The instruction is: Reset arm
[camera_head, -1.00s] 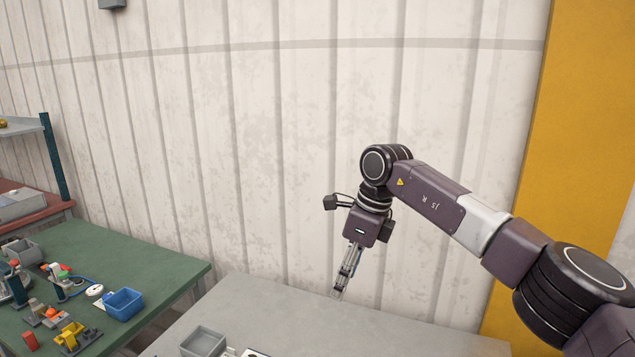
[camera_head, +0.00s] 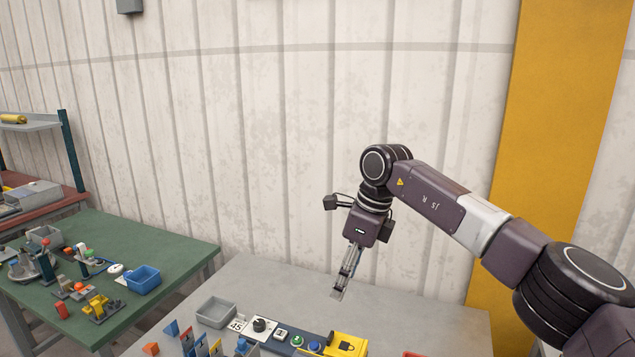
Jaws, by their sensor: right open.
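My right arm comes in from the right edge. Its gripper (camera_head: 341,289) points down over the grey table (camera_head: 420,318), and nothing shows between its fingers. It hangs apart from the things on the table, behind and above the yellow block with a padlock mark (camera_head: 347,344). My left arm and gripper are not in the picture.
The grey table holds a grey bin (camera_head: 216,312), a panel with a black knob (camera_head: 260,325), and blue pieces at the front. A green table (camera_head: 190,243) at left holds a blue bin (camera_head: 143,279) and several small parts. A ribbed wall (camera_head: 290,150) stands behind.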

